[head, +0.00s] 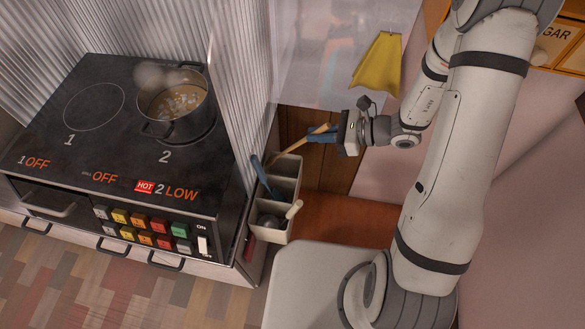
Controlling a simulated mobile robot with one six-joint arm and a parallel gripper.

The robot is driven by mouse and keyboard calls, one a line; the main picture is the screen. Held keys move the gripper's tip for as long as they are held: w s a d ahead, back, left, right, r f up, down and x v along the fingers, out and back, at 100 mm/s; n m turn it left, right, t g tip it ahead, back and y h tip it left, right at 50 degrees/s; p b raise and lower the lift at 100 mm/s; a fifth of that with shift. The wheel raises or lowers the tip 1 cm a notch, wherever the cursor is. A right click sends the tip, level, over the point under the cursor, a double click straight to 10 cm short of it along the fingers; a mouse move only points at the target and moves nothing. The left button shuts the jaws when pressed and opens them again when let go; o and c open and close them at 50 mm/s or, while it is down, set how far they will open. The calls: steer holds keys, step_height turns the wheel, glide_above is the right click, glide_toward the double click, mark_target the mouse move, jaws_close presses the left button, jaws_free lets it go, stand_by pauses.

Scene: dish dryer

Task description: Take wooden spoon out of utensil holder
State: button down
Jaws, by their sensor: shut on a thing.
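The utensil holder (287,192) is a cream box with several compartments, mounted beside the stove's right side. My gripper (318,135) is behind and to the right of it, reaching in from the right. It is shut on a thin tan wooden handle, the wooden spoon (291,146). The spoon slants down to the left towards the holder's far compartment. I cannot tell whether its lower end is still inside the holder. A blue-handled utensil (258,169) leans in the middle of the holder. A dark round utensil with a pale handle (293,209) sits in the near compartment.
A steaming pot (172,103) of food stands on burner 2 of the black stove (100,130), marked hot. A yellow cloth (377,64) hangs on the wall behind my gripper. A wooden cabinet (560,45) is at the top right.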

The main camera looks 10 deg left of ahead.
steer(key=shift+r+p, duration=1.9)
steer(key=shift+r, duration=0.7)
steer(key=shift+f, duration=0.1)
